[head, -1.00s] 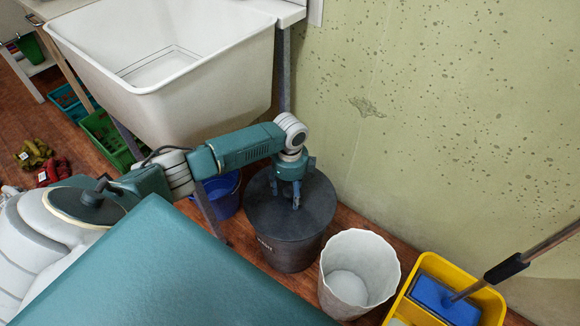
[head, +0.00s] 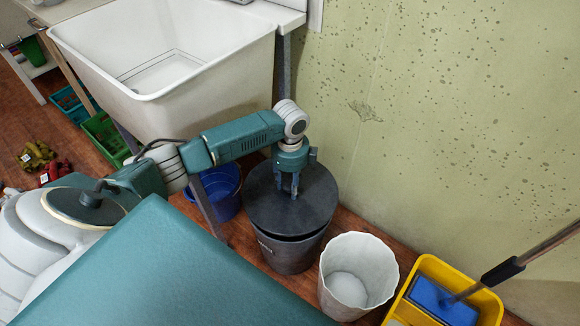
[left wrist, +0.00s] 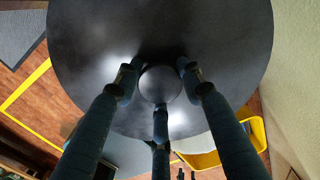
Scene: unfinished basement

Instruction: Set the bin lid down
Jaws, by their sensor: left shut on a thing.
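The round dark grey bin lid (head: 263,207) is held just above the dark grey bin (head: 288,256), roughly level. A dark gap shows between the lid and the bin's front rim. My left gripper (head: 287,192) points down and is shut on the lid's knob. In the left wrist view the lid (left wrist: 95,45) fills the top, and the fingers (left wrist: 158,86) close around its round knob (left wrist: 160,85). The inside of the bin is hidden by the lid. My right gripper is not in view.
A white wastebasket (head: 375,262) stands close to the right of the bin, then a yellow mop bucket (head: 492,302). A blue bucket (head: 222,192) is left of it, and a white sink (head: 215,95) rises behind. The green wall (head: 440,120) is to the right.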

